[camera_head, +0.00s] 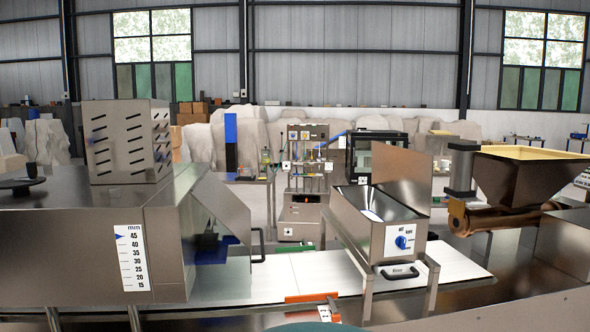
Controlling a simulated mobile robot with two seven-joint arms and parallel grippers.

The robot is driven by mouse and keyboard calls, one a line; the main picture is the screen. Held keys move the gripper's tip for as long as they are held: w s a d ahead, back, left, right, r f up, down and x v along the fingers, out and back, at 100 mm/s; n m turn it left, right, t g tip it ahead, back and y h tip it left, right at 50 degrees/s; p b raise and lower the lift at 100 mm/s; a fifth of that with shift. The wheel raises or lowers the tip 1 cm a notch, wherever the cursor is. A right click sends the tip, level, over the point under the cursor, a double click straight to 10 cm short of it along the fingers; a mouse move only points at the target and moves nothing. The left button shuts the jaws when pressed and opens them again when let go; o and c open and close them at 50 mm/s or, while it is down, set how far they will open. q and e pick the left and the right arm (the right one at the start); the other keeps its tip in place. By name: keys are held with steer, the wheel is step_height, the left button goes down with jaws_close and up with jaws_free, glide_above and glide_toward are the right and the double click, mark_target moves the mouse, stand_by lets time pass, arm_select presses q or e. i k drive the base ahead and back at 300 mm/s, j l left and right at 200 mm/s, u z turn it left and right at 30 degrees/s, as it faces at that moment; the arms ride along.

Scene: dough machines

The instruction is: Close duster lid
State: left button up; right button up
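The duster (375,225) is a steel box in the right middle of the view, on legs that straddle a white conveyor belt. Its front has a blue knob and a black handle. I take the upright steel plate (404,174) along its right rear side to be the lid. It stands raised, and the top of the box is open, with part of the inside showing. Neither of my grippers is in view.
The white belt (300,272) runs across under the duster. A large steel machine (80,245) with a millimetre scale and a slanted guard fills the left. A hopper (528,172) with a tan rim stands to the right. An orange part (311,298) sits at the belt's front edge.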

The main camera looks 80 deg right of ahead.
mark_target(407, 175)
steer(key=k+l+z, duration=0.15)
steer(key=z, duration=0.25)
steer(key=k+l+z, duration=0.15)
steer(key=z, duration=0.2)
steer(key=l+z, duration=0.4)
steer(key=k+l+z, duration=0.1)
steer(key=l+z, duration=0.15)
steer(key=l, duration=0.25)
steer(key=k+l+z, duration=0.1)
steer(key=l+z, duration=0.2)
steer(key=l, duration=1.9)
steer(key=k+z, duration=0.05)
steer(key=k, duration=0.05)
